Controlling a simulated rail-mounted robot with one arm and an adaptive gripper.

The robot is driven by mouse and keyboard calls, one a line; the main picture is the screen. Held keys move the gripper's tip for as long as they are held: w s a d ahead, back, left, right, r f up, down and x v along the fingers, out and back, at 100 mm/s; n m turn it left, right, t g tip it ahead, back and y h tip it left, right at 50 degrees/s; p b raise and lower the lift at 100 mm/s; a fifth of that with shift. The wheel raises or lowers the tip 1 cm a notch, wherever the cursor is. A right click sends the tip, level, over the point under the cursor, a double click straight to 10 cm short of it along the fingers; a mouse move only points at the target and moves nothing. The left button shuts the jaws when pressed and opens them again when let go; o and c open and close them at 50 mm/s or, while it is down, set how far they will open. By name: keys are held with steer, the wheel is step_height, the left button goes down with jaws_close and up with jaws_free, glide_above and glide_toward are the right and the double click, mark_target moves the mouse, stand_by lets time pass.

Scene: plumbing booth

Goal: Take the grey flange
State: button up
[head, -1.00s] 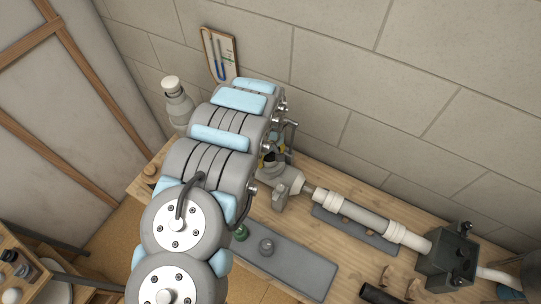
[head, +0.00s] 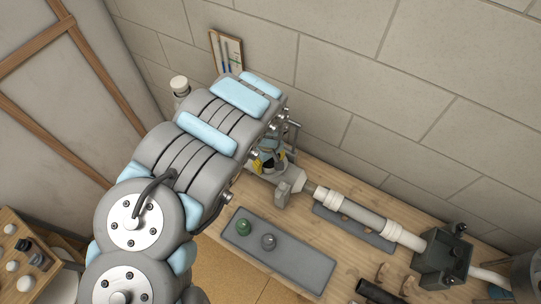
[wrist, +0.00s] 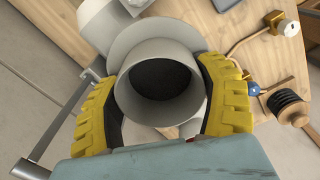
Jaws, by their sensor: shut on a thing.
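In the wrist view, the grey flange (wrist: 157,49) appears as a short, wide, light-grey tube with a dark opening, in front of a wider round collar. My gripper (wrist: 160,78) has its yellow ribbed fingers around it, one on each side, and is shut on it. In the head view, my gripper (head: 268,160) is low over the back of the bench, beside the grey pipe fitting. My arm hides most of the flange there. I cannot tell whether the flange is clear of what lies below it.
A grey pipe (head: 362,217) runs right along the wooden bench to a dark green box (head: 443,258). A stone-block wall stands close behind.

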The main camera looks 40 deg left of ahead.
mark_target(265, 177)
steer(key=shift+s+d+r+p, duration=0.35)
steer(key=shift+s+r+p, duration=0.05)
steer(key=shift+s+p, duration=0.35)
steer(key=shift+s+d+r+p, duration=0.45)
steer(key=shift+s+p, duration=0.15)
steer(key=shift+p, duration=0.1)
steer(key=shift+s+d+r+p, duration=0.3)
steer(key=shift+s+r+p, duration=0.1)
steer(key=shift+s+p, duration=0.35)
steer(key=p, duration=0.2)
steer(key=s+d+p, duration=0.1)
steer(key=shift+s+r+p, duration=0.2)
steer(key=shift+r+p, duration=0.1)
steer(key=shift+p, duration=0.05)
